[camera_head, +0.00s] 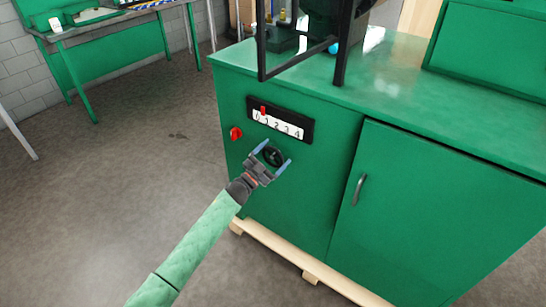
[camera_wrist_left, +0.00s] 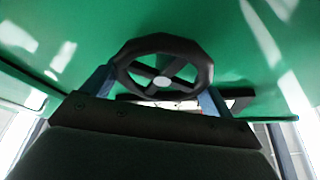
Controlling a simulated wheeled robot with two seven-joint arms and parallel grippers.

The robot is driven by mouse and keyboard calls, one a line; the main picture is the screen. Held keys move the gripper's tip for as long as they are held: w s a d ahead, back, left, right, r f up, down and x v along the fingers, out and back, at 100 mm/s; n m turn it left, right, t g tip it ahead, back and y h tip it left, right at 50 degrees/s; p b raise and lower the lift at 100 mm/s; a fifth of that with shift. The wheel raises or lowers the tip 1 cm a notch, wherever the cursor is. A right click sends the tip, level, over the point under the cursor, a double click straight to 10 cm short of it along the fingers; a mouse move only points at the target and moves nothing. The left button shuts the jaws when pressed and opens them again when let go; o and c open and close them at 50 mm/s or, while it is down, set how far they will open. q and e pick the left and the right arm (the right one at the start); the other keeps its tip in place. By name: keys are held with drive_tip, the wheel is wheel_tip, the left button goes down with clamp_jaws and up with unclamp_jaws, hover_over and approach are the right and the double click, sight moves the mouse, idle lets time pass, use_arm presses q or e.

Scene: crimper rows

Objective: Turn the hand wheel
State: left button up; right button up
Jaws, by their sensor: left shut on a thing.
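The black hand wheel (camera_head: 273,156) sits on the front of the green cabinet, below a white number scale (camera_head: 279,120) with a red pointer (camera_head: 263,110) between 0 and 1. My left gripper (camera_head: 271,157) is at the wheel, one finger on each side of its rim, and is shut on it. In the left wrist view the spoked wheel (camera_wrist_left: 163,52) with its pale hub stands between the two blue-grey fingers (camera_wrist_left: 158,88). Part of the wheel's lower rim is hidden by the gripper. My right gripper is not in view.
A red knob (camera_head: 236,133) is on the cabinet front, left of the wheel. A cabinet door with a grey handle (camera_head: 359,189) is to the right. A black frame (camera_head: 300,60) stands on the cabinet top. The floor at left is clear.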

use_arm(q)
drive_tip(key=m+g, duration=0.1)
drive_tip(key=m, duration=0.3)
drive_tip(key=shift+s+f+g+h, duration=0.1)
drive_tip(key=shift+g+h, duration=0.3)
drive_tip(key=shift+d, duration=0.1)
drive_tip(key=shift+m, duration=0.5)
drive_tip(key=o, duration=0.8)
